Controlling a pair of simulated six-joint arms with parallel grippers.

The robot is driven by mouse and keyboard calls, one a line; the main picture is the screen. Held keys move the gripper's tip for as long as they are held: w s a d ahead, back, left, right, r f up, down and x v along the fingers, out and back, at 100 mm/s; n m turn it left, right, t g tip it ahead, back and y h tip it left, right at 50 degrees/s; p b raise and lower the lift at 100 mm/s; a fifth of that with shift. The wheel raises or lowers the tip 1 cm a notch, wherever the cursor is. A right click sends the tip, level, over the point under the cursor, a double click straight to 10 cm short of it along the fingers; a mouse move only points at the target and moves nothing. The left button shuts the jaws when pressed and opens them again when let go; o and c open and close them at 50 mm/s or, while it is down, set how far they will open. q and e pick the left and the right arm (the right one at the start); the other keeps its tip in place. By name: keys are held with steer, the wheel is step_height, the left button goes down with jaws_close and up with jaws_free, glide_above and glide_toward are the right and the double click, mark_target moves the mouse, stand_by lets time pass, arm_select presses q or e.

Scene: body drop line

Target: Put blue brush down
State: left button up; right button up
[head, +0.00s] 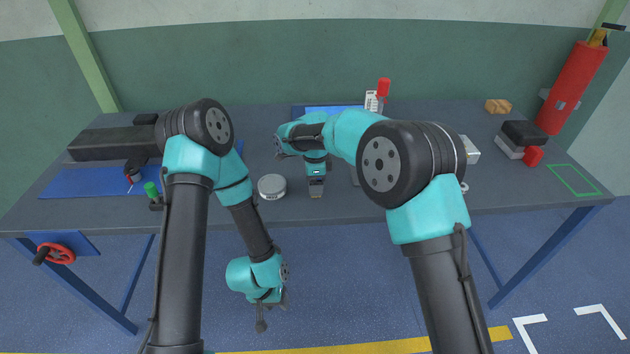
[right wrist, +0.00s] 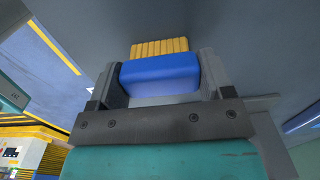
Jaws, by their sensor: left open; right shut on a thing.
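The blue brush (right wrist: 160,75), with yellow bristles, is between the fingers of my right gripper in the right wrist view. My right gripper (head: 316,190) is shut on it over the middle front of the grey workbench (head: 340,212). In the head view the brush is hidden or too small to make out. In the wrist view the bristles point away toward the grey bench top; I cannot tell whether they touch it. My left gripper (head: 264,312) is open and empty, hanging in front of the bench, below its front edge.
A round pale tin (head: 272,186) stands just left of my right gripper. A blue mat (head: 80,182) lies at the left. A brown block (head: 497,106), a black-topped block (head: 524,133) and a green outlined square (head: 573,180) are at the right. A red extinguisher (head: 572,88) stands beyond.

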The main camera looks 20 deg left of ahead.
steer(key=shift+f, duration=0.2)
steer(key=o, duration=0.9)
steer(key=shift+r, duration=0.15)
step_height(320, 180, up, 12)
stand_by(0.5)
